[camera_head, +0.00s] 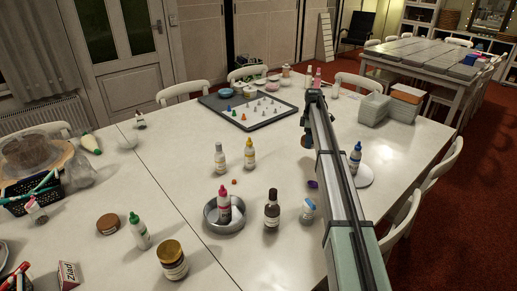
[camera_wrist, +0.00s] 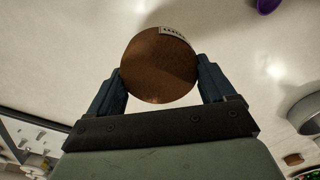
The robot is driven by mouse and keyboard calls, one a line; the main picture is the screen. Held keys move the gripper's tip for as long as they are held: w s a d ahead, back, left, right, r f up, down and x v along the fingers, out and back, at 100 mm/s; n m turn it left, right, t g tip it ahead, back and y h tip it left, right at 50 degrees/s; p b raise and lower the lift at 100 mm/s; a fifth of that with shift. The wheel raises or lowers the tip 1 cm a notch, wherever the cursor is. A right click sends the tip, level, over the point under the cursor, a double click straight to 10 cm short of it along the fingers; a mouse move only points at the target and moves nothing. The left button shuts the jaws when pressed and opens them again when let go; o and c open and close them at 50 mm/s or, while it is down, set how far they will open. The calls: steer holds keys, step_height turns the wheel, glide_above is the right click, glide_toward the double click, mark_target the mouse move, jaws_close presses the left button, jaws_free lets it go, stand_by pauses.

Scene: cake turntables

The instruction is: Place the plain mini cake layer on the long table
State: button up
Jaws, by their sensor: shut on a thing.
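My gripper (camera_wrist: 160,72) is shut on a round brown piece (camera_wrist: 158,58), which looks like the plain mini cake layer. Its flat brown face shows between the two dark blue fingers in the wrist view, with a small white printed label at its upper edge. The piece is over the white table surface; I cannot tell its height above it. In the head view my arm hides most of the gripper and the held piece. The long white table (camera_head: 172,150) fills the middle of the head view, with a seam across it.
A purple object (camera_head: 313,184) lies near my arm. Plastic boxes (camera_head: 374,108) stand right. Chairs line the edges.

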step_height(320, 180, up, 12)
steer(key=s+a+n, duration=0.3)
steer(key=s+a, duration=0.5)
steer(key=a, duration=0.6)
steer(key=s+a+n, duration=0.3)
steer(key=s+a, duration=0.5)
steer(key=a, duration=0.6)
steer(key=s+a+n, duration=0.3)
steer(key=s+a, duration=0.5)
steer(key=a, duration=0.6)
steer(key=n, duration=1)
glide_above(108, 278)
step_height(108, 278, down, 10)
steer(key=shift+f, duration=5.5)
steer(key=shift+f, duration=0.15)
